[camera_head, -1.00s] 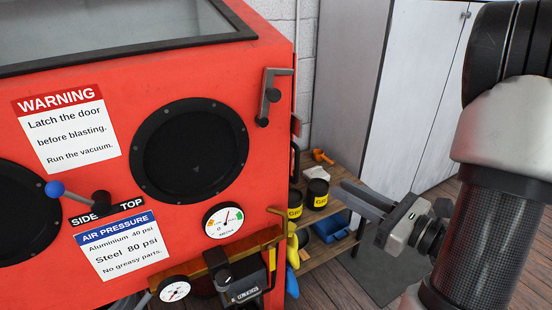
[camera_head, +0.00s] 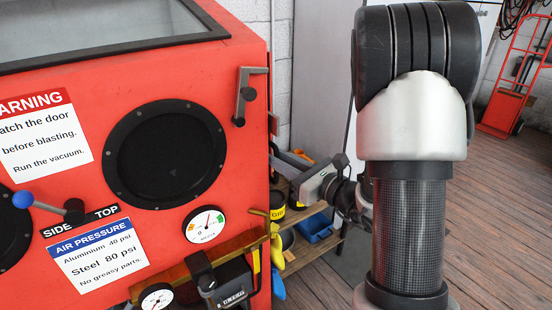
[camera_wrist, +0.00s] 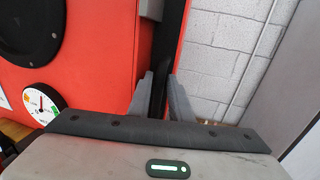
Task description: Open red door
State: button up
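The red blast cabinet (camera_head: 240,60) fills the left of the head view. Its right side, where the red door (camera_wrist: 183,40) seems to be, is seen nearly edge-on. In the wrist view a dark strip separates a red edge from the cabinet front; I cannot tell whether this is a gap or a seal. A black handle (camera_wrist: 158,92) stands between the two fingers of my gripper (camera_wrist: 160,80). The fingers look apart, one on each side of it; contact is unclear. In the head view my gripper (camera_head: 292,160) is at the cabinet's right edge, its tips partly hidden.
A grey latch lever (camera_head: 247,95) sits on the cabinet front's upper right. A gauge (camera_head: 206,224) and a blue-knobbed lever (camera_head: 24,200) are on the front. A wooden shelf (camera_head: 300,258) with pots and a blue bin (camera_head: 315,228) stands behind. Wooden floor (camera_head: 490,220) is open at right.

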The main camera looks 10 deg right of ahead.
jog(key=shift+w+a, duration=0.35)
jog(key=shift+w, duration=0.15)
grip_shut()
jog(key=shift+d, duration=0.15)
